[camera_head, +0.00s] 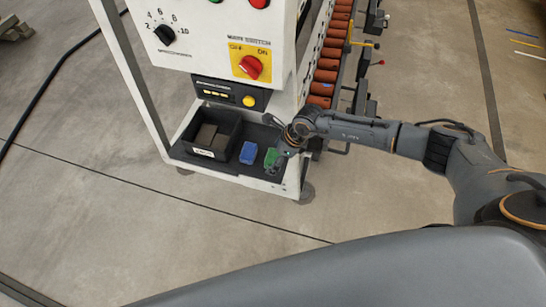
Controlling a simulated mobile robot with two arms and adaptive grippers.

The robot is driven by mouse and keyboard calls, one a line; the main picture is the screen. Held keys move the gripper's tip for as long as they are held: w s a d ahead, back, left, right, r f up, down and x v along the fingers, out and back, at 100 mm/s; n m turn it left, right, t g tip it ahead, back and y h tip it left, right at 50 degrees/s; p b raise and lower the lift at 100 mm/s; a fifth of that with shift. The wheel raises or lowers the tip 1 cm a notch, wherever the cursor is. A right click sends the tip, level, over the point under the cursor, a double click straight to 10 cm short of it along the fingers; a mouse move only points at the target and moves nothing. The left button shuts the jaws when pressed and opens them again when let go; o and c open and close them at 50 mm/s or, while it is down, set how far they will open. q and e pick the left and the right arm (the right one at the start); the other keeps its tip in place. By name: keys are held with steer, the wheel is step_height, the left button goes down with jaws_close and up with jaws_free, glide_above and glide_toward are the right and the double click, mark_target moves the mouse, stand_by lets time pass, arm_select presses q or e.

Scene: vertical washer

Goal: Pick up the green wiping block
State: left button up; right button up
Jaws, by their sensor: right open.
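The green wiping block (270,157) lies on the dark shelf of the white machine, right of the blue block. My right gripper (279,161) reaches in from the right and is at the green block's right side, its fingers small and partly overlapping the block in this view. The gripper is open. I cannot tell whether a finger touches the block. My left gripper is not in view.
A blue block (248,152) sits just left of the green one. Further left is a black bin (213,135) with greyish-brown pieces in it. The machine's panel with a red main switch (251,66) rises above the shelf. An orange roller conveyor (327,65) stands behind.

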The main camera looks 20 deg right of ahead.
mark_target(271, 156)
steer(key=c, duration=1.2)
steer(key=shift+r+b, duration=0.35)
steer(key=shift+r, duration=0.25)
step_height(271, 156, up, 2)
steer(key=shift+r+b, duration=0.1)
steer(key=shift+b, duration=0.3)
steer(key=s+d+r+b, duration=0.3)
steer(key=s+d+r, duration=0.3)
steer(key=s+r, duration=0.3)
steer(key=s, duration=0.3)
steer(key=shift+s+r+b, duration=0.3)
